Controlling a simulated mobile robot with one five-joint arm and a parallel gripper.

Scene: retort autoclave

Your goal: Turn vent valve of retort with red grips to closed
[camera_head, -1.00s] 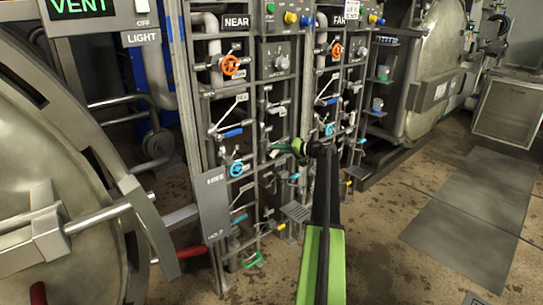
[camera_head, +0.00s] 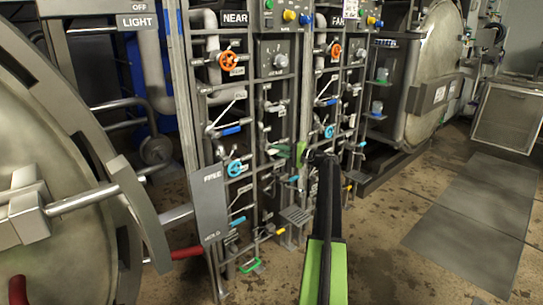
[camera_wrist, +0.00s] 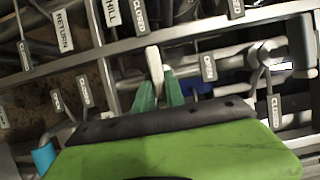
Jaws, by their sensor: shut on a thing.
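The retort with red grips is the big round door at the left of the head view (camera_head: 70,235), with red grips (camera_head: 187,252) on its bars. The NEAR valve rack stands just right of it. My gripper (camera_wrist: 160,92), with green fingers, is shut on a pale lever handle (camera_wrist: 154,62) in the wrist view. A CLOSED tag (camera_wrist: 138,14) is above left of the handle, and an OPEN tag (camera_wrist: 208,67) is to its right. In the head view my gripper (camera_head: 301,153) is at the rack, its tips small and partly hidden. I cannot tell which valve the lever belongs to.
Orange handwheel (camera_head: 228,61) and blue handwheel (camera_head: 235,168) sit on the NEAR rack. A blue-sleeved lever (camera_wrist: 228,88) is right of my fingers. Pipes and rails crowd the rack. The floor at right, with dark mats (camera_head: 465,230), is clear.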

